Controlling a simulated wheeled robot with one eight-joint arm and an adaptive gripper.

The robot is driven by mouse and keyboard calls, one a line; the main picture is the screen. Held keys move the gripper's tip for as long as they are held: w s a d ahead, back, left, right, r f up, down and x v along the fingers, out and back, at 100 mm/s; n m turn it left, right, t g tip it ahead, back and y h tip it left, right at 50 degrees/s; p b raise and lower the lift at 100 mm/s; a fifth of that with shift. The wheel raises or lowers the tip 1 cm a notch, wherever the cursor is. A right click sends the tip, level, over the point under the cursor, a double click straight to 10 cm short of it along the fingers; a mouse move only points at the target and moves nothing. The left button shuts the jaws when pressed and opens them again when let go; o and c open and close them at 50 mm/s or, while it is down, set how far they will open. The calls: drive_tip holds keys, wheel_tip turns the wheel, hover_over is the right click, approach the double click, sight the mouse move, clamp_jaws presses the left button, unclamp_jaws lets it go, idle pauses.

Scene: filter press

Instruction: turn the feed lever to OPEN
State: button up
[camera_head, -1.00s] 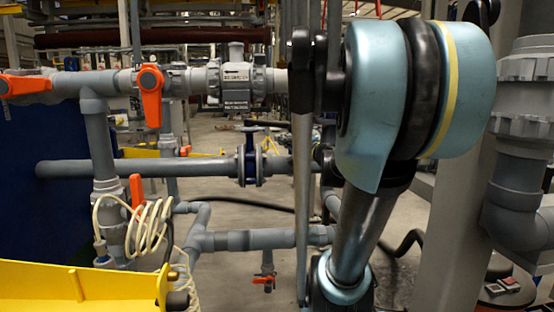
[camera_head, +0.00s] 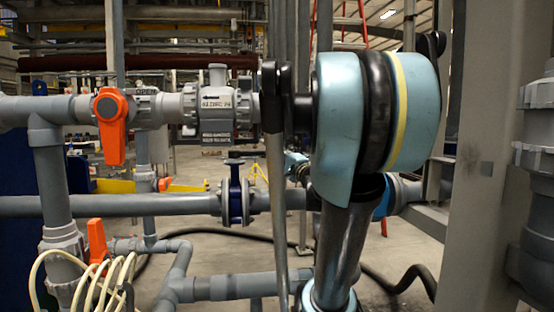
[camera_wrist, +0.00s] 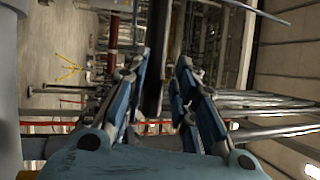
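An orange lever (camera_head: 111,125) hangs straight down on a valve of the upper grey pipe, left in the head view. A second, smaller orange lever (camera_head: 97,242) stands upright on a lower valve near coiled pale hose. No orange lever shows in the wrist view. My gripper is not clearly seen in the head view.
A grey valve body with a label plate (camera_head: 215,103) sits right of the upper lever. A lower horizontal pipe (camera_head: 130,205) carries a blue flanged valve (camera_head: 235,195). A grey upright post (camera_head: 485,200) stands close on the right. Pale hose (camera_head: 95,285) coils at lower left.

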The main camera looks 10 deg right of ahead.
drive_tip(key=shift+w+d+r, duration=0.1)
drive_tip(key=shift+w+d, duration=0.15)
drive_tip(key=shift+w, duration=0.4)
drive_tip(key=shift+w+d+r, duration=0.1)
drive_tip(key=shift+w+d, duration=0.15)
drive_tip(key=shift+w, duration=0.4)
drive_tip(key=shift+o, duration=0.6)
drive_tip(key=shift+w+r, duration=0.2)
drive_tip(key=shift+w, duration=0.1)
drive_tip(key=shift+w+f, duration=0.15)
drive_tip(key=shift+w, duration=0.45)
drive_tip(key=shift+w+f, duration=0.15)
drive_tip(key=shift+w, duration=0.4)
drive_tip(key=shift+c, duration=0.2)
drive_tip(key=o, duration=0.9)
drive_tip(key=shift+w+f, duration=0.1)
